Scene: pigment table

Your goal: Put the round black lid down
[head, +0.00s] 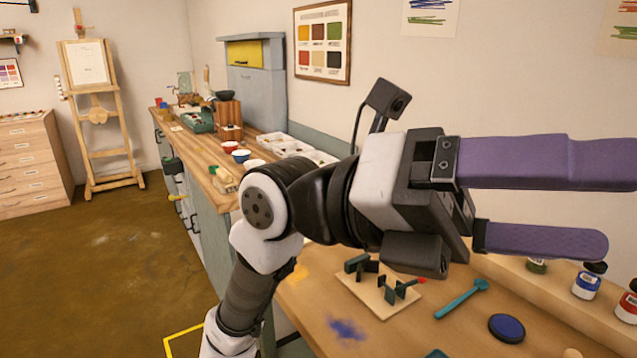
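My gripper (615,205) is at the right, above the wooden table. Its two purple fingers are spread well apart, with nothing visible between them; the tip of the upper finger is cut off by the right edge. A round, dark disc (507,328) with a black rim and a dark blue face lies flat on the table below the gripper. I cannot tell whether it is the round black lid or a shallow pan of paint. A black cap (596,267) shows at the blue-labelled jar (586,285), just below the lower finger.
A pale board with green upright holders (380,298) and a teal scoop (462,299) lie left of the disc. A red-labelled jar (628,306) stands at the right edge. A blue stain (347,329) marks the table. Bowls and trays line the back counter (205,160).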

